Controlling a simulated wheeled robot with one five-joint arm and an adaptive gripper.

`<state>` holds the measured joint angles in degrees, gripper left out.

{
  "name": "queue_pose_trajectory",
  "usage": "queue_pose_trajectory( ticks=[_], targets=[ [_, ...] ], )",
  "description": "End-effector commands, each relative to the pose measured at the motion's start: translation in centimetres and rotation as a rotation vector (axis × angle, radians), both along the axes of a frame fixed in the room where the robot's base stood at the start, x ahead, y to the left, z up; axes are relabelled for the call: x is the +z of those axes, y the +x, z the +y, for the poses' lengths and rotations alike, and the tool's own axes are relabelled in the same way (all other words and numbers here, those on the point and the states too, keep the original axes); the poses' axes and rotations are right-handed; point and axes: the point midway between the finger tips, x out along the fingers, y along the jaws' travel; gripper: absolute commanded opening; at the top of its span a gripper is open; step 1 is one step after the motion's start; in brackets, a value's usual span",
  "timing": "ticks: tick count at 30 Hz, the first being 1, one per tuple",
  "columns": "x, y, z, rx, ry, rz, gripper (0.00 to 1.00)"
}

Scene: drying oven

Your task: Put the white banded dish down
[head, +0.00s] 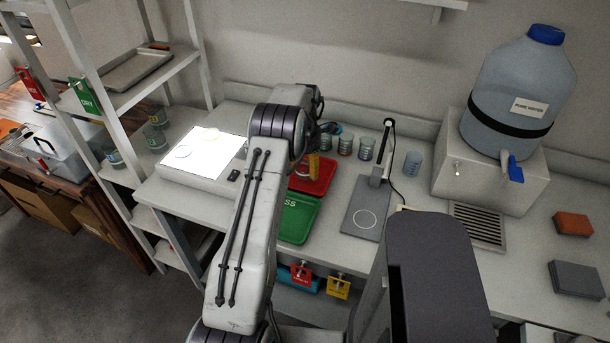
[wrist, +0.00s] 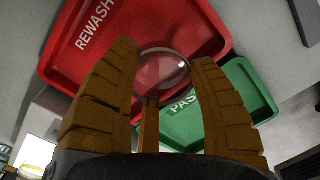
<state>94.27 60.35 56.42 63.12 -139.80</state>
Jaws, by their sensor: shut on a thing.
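My gripper (wrist: 164,58) is shut on a clear round dish with a pale rim, the white banded dish (wrist: 163,75), held between its two brown-yellow fingers. In the wrist view the dish overlaps the red REWASH tray (wrist: 205,18) and lies close to the edge of the green PASS tray (wrist: 255,85). I cannot tell its height above them. In the head view my gripper (head: 312,165) is over the red tray (head: 318,176), behind the green tray (head: 298,222).
Several beakers (head: 345,144) stand behind the trays. A lamp stand (head: 366,215) is right of them, then a water container (head: 515,90).

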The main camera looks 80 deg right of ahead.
Motion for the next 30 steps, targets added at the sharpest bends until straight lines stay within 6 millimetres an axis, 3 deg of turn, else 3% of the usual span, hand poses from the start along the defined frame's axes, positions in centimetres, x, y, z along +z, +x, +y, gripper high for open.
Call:
queue_pose_trajectory(
  ticks=[10, 25, 26, 30],
  targets=[
    [-3.5, 0.0, 0.1, 0.0, 0.003, 0.0, 0.24],
    [-4.3, 0.0, 0.0, 0.0, 0.001, 0.0, 0.24],
    [-4.2, 0.0, 0.0, 0.0, 0.001, 0.0, 0.57],
    [-4.2, 0.0, 0.0, 0.0, 0.001, 0.0, 0.69]
  ],
)
